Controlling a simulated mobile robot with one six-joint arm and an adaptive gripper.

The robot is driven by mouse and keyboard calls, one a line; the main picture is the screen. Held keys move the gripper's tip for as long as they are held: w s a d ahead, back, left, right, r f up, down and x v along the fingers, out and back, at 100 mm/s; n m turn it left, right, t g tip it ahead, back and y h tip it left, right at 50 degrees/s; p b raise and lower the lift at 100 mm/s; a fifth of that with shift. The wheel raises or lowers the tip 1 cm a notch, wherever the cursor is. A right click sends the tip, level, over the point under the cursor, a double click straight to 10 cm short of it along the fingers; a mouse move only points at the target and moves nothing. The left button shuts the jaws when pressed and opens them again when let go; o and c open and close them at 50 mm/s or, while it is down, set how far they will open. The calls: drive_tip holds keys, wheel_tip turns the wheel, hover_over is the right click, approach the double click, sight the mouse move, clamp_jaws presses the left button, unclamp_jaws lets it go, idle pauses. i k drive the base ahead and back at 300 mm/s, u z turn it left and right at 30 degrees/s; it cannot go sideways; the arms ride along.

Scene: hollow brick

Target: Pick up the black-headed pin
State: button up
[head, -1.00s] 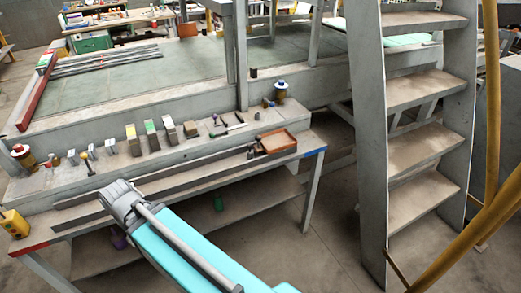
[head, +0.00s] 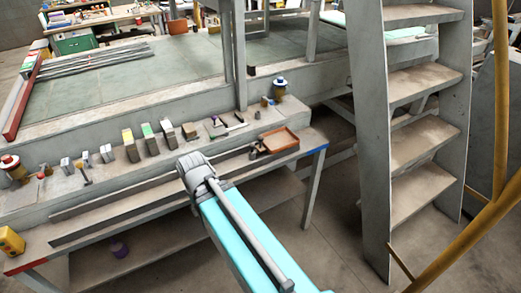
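I cannot tell the black-headed pin for sure at this size. A small dark piece with a thin shaft (head: 239,117) lies on the raised ledge (head: 110,178) of the grey bench, beside a purple-and-black piece (head: 217,122). Another small dark upright piece (head: 86,176) stands at the left of the ledge. Several tiny dark parts (head: 256,148) lie left of the brown tray (head: 279,139). My teal arm with its grey joint reaches over the bench front from below. I see no gripper fingers in the head view.
Several small blocks, one yellow-topped (head: 129,140) and one green-topped (head: 148,135), stand in a row on the ledge. A yellow box (head: 10,241) is at the left front corner. Grey steps (head: 422,150) and a yellow rail (head: 450,240) are at the right.

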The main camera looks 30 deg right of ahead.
sight(252, 145)
drive_tip(key=z, duration=0.7)
drive_tip(key=k, duration=0.95)
drive_tip(key=z, duration=0.1)
drive_tip(key=i, duration=0.8)
